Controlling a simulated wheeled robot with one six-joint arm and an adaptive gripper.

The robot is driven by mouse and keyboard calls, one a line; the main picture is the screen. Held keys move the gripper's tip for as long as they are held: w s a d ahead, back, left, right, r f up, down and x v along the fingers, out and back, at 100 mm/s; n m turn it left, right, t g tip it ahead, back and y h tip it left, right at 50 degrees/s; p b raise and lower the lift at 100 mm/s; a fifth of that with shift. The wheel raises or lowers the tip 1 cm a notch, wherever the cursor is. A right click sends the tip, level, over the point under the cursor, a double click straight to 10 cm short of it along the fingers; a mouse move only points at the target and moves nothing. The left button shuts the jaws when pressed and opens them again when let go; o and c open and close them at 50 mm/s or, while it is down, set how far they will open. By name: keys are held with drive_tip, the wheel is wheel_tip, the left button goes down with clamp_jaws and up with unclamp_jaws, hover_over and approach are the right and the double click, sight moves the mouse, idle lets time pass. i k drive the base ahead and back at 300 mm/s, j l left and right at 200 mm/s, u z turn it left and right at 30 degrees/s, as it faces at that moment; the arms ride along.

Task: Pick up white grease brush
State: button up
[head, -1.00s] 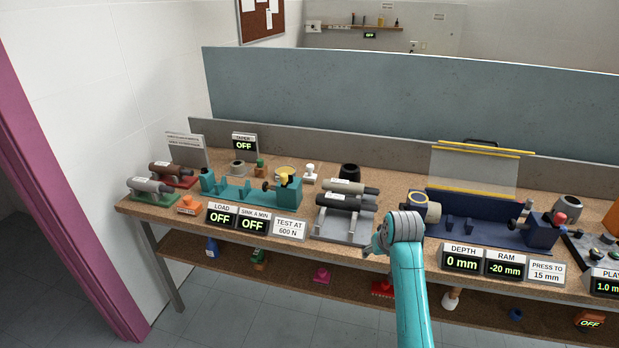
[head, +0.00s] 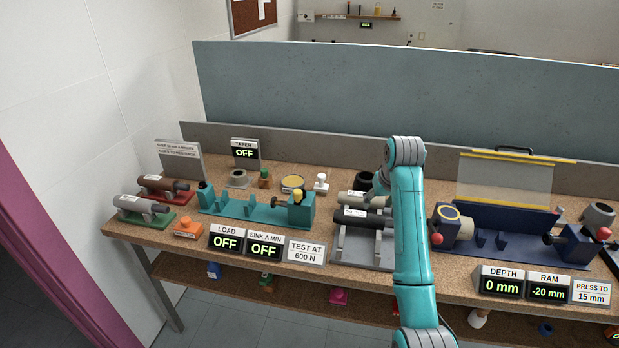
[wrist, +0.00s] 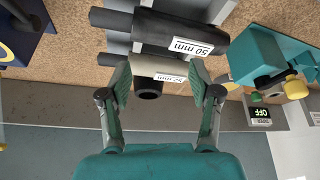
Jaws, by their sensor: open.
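A small white knobbed piece (head: 321,182) stands on the bench beside the round yellow-topped tin. Another white piece (head: 478,318) is on the lower shelf, partly cut off by the bench edge. Both are too small to tell surely which is the white grease brush. In the head view my arm mostly hides the gripper. Neither white piece is recognisable in the wrist view.
A dark cylinder (head: 362,217) lies beside the pale one on a grey rack (head: 352,252). A teal fixture (head: 240,207) stands to the left, and a navy press (head: 500,232) with a clear guard (head: 505,182) to the right. A grey-blue partition (head: 400,95) rises behind.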

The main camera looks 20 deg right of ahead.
sight(320, 188)
drive_tip(key=i+j, duration=0.1)
drive_tip(key=i, duration=0.5)
drive_tip(key=i+j, duration=0.15)
drive_tip(key=i, duration=0.4)
